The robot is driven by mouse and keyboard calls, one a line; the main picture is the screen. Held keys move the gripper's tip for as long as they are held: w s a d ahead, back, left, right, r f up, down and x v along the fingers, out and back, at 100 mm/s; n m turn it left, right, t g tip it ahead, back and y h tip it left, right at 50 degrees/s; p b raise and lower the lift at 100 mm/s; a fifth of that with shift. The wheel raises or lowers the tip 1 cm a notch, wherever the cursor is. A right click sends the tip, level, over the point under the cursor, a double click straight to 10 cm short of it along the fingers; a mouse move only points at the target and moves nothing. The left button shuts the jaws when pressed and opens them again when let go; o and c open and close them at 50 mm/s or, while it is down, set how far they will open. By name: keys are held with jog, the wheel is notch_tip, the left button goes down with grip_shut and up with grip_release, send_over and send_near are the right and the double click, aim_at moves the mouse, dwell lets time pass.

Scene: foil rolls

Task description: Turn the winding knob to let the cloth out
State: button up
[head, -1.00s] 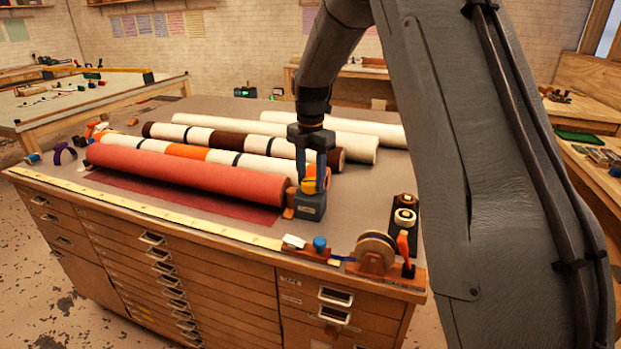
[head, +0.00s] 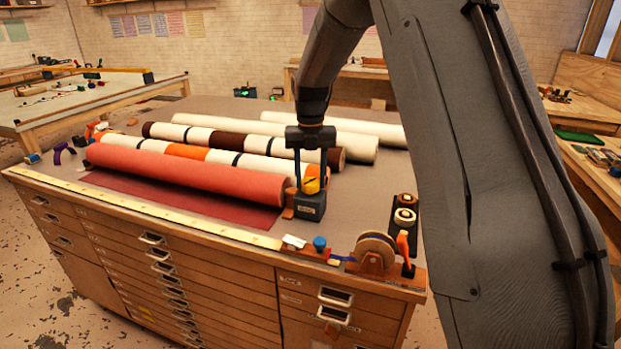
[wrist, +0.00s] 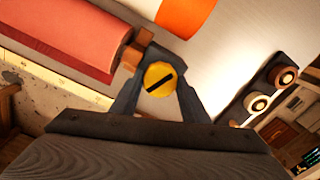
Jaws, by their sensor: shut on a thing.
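The red cloth roll (head: 190,172) lies along the front of the cabinet top, with a darker flat stretch of cloth (head: 170,200) spread in front of it. At its right end a dark block (head: 308,207) carries the yellow-orange winding knob (head: 311,184). My gripper (head: 311,188) points down over the block and is shut on the knob. In the wrist view the knob (wrist: 159,78) sits between my fingers, its dark slot running diagonally. The red roll's end (wrist: 85,35) and a brown bracket (wrist: 136,47) are beside it.
Striped and cream rolls (head: 330,145) lie behind. A wooden tape holder (head: 375,258) and a dark tray with small rolls (head: 404,215) stand to the right. A yellow measuring strip (head: 150,210) runs along the front edge.

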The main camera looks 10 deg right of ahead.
aim_at(311, 181)
jog(key=shift+w+r, duration=0.1)
dwell(0.4)
jog(key=o, duration=1.1)
jog(key=shift+c, duration=0.2)
jog(key=shift+r+b, duration=1.25)
jog(key=shift+r, duration=2.6)
